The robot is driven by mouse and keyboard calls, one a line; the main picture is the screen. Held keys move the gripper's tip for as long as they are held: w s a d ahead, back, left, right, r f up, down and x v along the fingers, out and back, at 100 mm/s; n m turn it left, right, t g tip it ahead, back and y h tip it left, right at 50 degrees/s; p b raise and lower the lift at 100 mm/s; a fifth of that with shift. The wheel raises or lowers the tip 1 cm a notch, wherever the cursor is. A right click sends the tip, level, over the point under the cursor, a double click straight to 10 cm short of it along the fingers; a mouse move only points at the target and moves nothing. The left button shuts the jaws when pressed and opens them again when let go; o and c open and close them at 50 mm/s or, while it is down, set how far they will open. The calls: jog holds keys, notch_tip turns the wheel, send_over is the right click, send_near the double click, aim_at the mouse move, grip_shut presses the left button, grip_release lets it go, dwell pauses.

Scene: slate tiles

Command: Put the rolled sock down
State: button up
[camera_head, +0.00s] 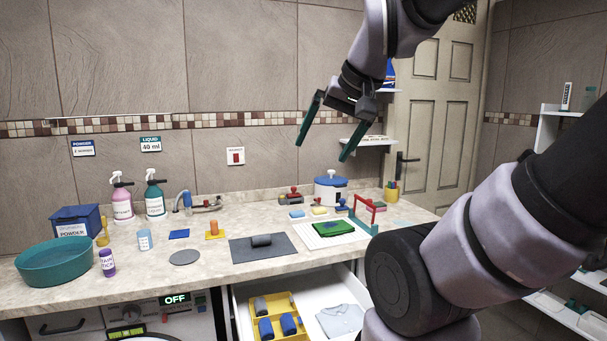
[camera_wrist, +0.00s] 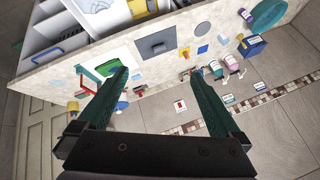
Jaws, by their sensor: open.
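A dark grey rolled sock (camera_head: 261,240) lies on a grey mat (camera_head: 240,253) on the counter. The same mat (camera_wrist: 148,39) and the small sock (camera_wrist: 158,47) show in the wrist view. My gripper (camera_head: 322,150) is open and empty, high above the counter and well apart from the sock. Its two green fingers (camera_wrist: 157,73) are spread in the wrist view. Below the counter, an open drawer (camera_head: 239,306) holds a yellow divided tray (camera_head: 284,301) with a grey roll (camera_head: 261,306) and blue rolls (camera_head: 288,324) in it.
A folded shirt (camera_head: 340,320) lies beside the tray. Left on the counter are a teal basin (camera_head: 54,268), a blue powder box (camera_head: 75,226) and spray bottles (camera_head: 154,199). Right of the mat is a white board (camera_head: 309,239) with green cloth and a red-handled frame (camera_head: 363,209).

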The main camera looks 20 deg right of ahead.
jog(key=w+d+f+n, duration=0.2)
jog(key=w+f+n, duration=0.4)
jog(key=w, duration=0.5)
jog(key=n+t+h, duration=0.2)
jog(key=n, duration=3.2)
send_near(262, 238)
jog(key=x, duration=0.6)
jog(key=shift+a+f, duration=0.1)
jog(key=shift+f, duration=0.1)
jog(key=shift+x, duration=2.6)
jog(key=shift+w+r, duration=0.1)
jog(key=shift+r, duration=0.05)
jog(key=c, duration=1.3)
jog(key=shift+o, duration=0.2)
notch_tip(262, 238, up, 9)
jog(key=s+d+r, duration=0.1)
jog(key=s+d, duration=0.8)
jog(key=s, duration=0.2)
jog(key=shift+d, duration=0.4)
